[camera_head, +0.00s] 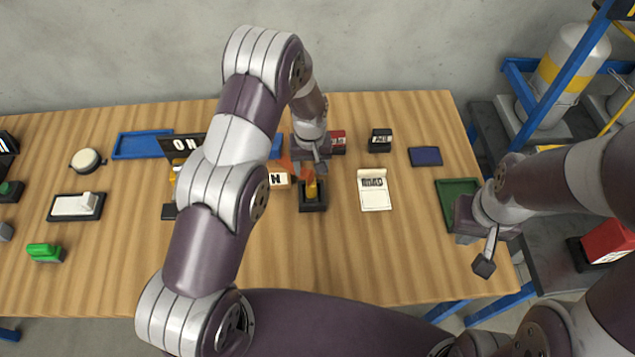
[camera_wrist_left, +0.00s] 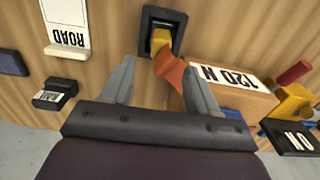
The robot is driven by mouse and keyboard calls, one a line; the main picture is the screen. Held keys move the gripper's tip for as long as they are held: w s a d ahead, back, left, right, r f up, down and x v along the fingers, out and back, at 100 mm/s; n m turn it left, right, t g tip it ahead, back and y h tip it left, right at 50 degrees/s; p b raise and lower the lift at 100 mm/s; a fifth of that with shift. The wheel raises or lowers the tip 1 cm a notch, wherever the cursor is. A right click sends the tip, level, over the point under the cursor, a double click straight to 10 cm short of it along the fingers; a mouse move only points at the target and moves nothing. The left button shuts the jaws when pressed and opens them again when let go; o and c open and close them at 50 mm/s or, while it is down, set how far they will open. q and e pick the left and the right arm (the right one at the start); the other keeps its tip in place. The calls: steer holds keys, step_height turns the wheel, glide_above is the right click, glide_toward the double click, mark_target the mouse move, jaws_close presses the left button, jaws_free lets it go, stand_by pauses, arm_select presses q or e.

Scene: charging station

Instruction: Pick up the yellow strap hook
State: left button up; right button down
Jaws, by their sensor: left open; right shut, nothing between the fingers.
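The yellow strap hook (camera_head: 312,188) sits in a small black holder (camera_head: 313,206) near the middle of the table, with a short orange strap attached. In the left wrist view the yellow hook (camera_wrist_left: 160,39) lies partly inside the black holder (camera_wrist_left: 176,19), and the orange strap (camera_wrist_left: 171,69) extends from it toward my gripper. My left gripper (camera_head: 318,165) is open just behind the hook; in the wrist view its fingers (camera_wrist_left: 157,68) stand either side of the strap, short of the holder. My right gripper (camera_head: 484,265) is shut and empty at the table's right edge.
A tan block marked 120 N (camera_wrist_left: 232,92) stands close beside one left finger. A white ROAD card (camera_head: 374,190), a black block (camera_head: 380,140) and a green tray (camera_head: 459,201) lie to the right. Bare wood lies in front of the holder.

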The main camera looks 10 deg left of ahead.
mark_target(311, 182)
arm_select(q)
steer(key=shift+s+a+f, duration=0.25)
steer(key=shift+s+f, duration=0.1)
steer(key=shift+f, duration=0.4)
steer(key=f, duration=0.1)
steer(key=f+p, duration=0.1)
steer(key=d+f+p, duration=0.1)
steer(key=shift+w+f, duration=0.35)
steer(key=shift+w, duration=0.05)
steer(key=f, duration=0.1)
steer(key=f+p, duration=0.1)
steer(key=f, duration=0.1)
steer(key=shift+s+a, duration=0.15)
steer(key=shift+s, duration=0.05)
steer(key=shift+s+a+f, duration=0.2)
steer(key=shift+f, duration=0.15)
steer(key=shift+w+d+f, duration=0.1)
steer(key=shift+w+d, duration=0.05)
steer(key=shift+c, duration=1.2)
steer(key=c, duration=0.9)
steer(key=shift+o, duration=0.2)
arm_select(e)
step_height(311, 182, up, 4)
steer(key=shift+w+f, duration=0.1)
steer(key=shift+f, duration=0.1)
